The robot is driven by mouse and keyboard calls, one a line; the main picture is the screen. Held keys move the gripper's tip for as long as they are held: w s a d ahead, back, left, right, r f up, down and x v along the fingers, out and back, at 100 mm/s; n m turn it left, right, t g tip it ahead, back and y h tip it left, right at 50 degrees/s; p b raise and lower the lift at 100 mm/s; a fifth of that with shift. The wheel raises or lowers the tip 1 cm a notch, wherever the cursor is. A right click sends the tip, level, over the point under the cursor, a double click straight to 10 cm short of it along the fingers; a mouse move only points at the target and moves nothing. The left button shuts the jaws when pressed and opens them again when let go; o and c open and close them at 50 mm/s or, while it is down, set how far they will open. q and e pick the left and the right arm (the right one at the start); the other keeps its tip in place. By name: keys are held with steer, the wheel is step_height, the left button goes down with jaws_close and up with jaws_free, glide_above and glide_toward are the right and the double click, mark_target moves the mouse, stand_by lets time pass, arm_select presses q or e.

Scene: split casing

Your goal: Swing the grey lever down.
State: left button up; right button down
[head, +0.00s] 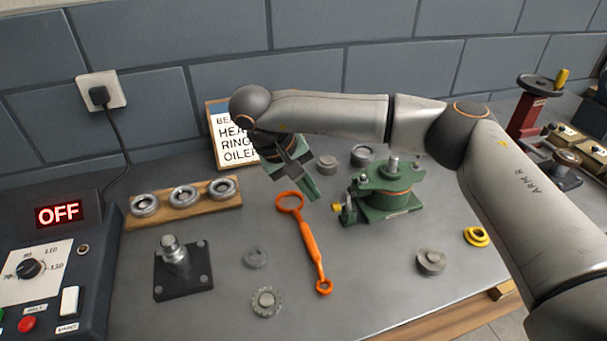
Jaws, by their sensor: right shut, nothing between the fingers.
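The green split casing (391,188) stands on the grey bench right of centre, with a short grey shaft on top. A small dark grey part (349,212) with a yellow knob (337,207) sits low at its left side; I cannot tell whether this is the grey lever or how it is turned. My right gripper (313,196) is shut and empty, pointing down to the left of the casing and above the bench, apart from the yellow knob. My left gripper is out of view.
An orange ring-ended tool (306,240) lies left of the casing. A wooden rack (184,202) with bearings, a black post base (183,270) and several loose rings are around. The control box (40,265) reads OFF. A sign (222,135) stands behind my right gripper.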

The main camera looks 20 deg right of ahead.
mark_target(343, 206)
steer(key=x, duration=0.3)
steer(key=shift+d+f, duration=0.2)
steer(key=shift+f, duration=0.15)
steer(key=shift+s+d+r+p, duration=0.1)
steer(key=shift+d+r+p, duration=0.15)
steer(key=shift+d, duration=0.35)
steer(key=shift+d+r+p, duration=0.15)
steer(key=shift+d+p, duration=0.1)
steer(key=shift+d, duration=0.4)
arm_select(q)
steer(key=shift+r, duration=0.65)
arm_select(e)
steer(key=shift+d, duration=0.65)
steer(key=shift+r, duration=0.1)
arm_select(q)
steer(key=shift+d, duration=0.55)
arm_select(e)
steer(key=shift+d+y, duration=0.2)
steer(key=shift+y, duration=0.5)
